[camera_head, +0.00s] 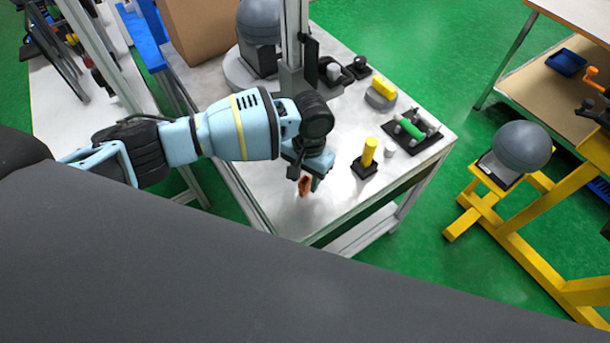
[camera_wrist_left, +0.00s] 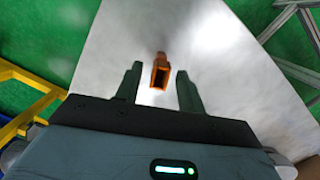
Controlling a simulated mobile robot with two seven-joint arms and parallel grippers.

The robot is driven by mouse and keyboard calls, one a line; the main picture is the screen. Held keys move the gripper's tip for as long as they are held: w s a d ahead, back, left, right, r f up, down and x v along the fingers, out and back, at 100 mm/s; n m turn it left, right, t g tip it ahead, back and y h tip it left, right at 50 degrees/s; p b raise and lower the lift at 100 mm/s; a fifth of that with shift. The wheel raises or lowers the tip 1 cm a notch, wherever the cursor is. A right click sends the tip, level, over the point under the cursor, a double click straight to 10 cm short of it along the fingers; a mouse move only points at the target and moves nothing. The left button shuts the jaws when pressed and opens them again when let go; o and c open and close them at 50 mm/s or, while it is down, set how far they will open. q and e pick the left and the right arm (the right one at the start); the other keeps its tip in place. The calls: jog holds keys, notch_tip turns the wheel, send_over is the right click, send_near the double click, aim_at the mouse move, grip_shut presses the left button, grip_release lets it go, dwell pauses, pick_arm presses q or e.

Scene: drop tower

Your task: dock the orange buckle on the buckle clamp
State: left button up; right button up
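The orange buckle (camera_head: 305,187) is at the near end of the white table, just below my left gripper (camera_head: 311,179). In the left wrist view the buckle (camera_wrist_left: 160,74) shows its hollow end, between the two dark fingers and near their tips. A gap shows on each side, so the gripper is open and not closed on it. Whether the buckle rests on the table I cannot tell. I cannot tell for sure which fixture is the buckle clamp; a black plate with a green cylinder (camera_head: 411,129) stands on the table's right side. My right gripper is not in view.
On the white table (camera_head: 275,200) stand a yellow cylinder on a black base (camera_head: 369,152), a small white cylinder (camera_head: 389,149), a yellow block on a grey round base (camera_head: 382,90) and black fixtures (camera_head: 331,71). A grey post (camera_head: 293,45) rises at the back.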

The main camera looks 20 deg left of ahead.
pick_arm(q)
jog(key=shift+r, duration=0.1)
